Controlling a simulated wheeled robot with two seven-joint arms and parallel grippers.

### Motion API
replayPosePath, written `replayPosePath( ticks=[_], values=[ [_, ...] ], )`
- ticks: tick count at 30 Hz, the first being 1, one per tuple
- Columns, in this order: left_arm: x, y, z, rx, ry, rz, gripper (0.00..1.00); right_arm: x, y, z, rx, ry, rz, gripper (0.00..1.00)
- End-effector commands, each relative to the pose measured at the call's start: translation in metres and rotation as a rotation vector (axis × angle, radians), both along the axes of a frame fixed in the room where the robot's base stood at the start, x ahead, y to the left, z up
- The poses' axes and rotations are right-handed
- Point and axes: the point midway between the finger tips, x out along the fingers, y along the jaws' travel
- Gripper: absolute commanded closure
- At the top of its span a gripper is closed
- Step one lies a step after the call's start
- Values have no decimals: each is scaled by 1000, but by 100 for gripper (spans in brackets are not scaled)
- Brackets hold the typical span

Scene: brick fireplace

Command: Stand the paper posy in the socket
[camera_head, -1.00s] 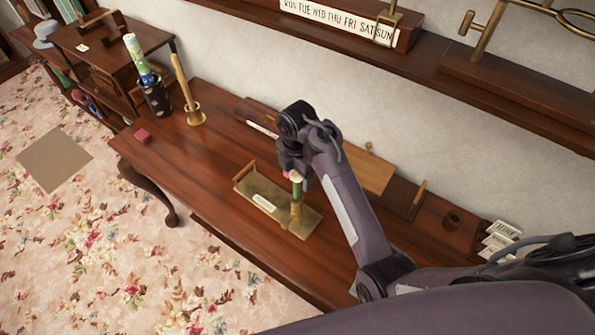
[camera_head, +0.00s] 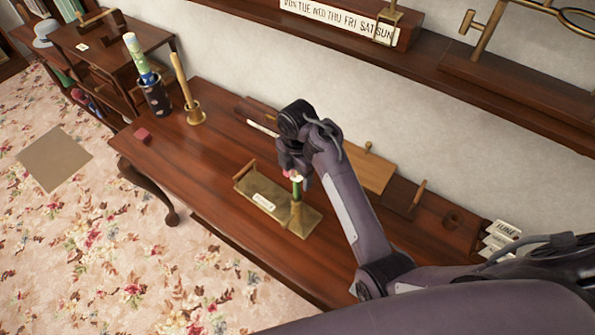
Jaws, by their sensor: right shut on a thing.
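The paper posy (camera_head: 297,187) has a pink and white head and a green stem. My right gripper (camera_head: 294,169) is shut on it near its top, and the arm hides part of the head. The posy is upright, in line with a short brass socket (camera_head: 297,213) on a brass tray (camera_head: 265,204) with a white label. The stem's lower end meets the socket's top in this view; I cannot tell how deep it sits inside. My left gripper is not in view.
On the wooden table (camera_head: 225,150) stand a dark patterned holder (camera_head: 157,98) with a rolled paper, a brass holder (camera_head: 195,113) with a rod, and a small red block (camera_head: 142,135). The table's left part is mostly clear.

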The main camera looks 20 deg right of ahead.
Motion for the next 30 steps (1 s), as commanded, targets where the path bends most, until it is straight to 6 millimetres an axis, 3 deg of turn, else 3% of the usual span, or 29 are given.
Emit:
replayPosePath(
  ticks=[30],
  values=[
    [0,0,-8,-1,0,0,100,0,0,-26,0,1,-1,62]
  ],
)
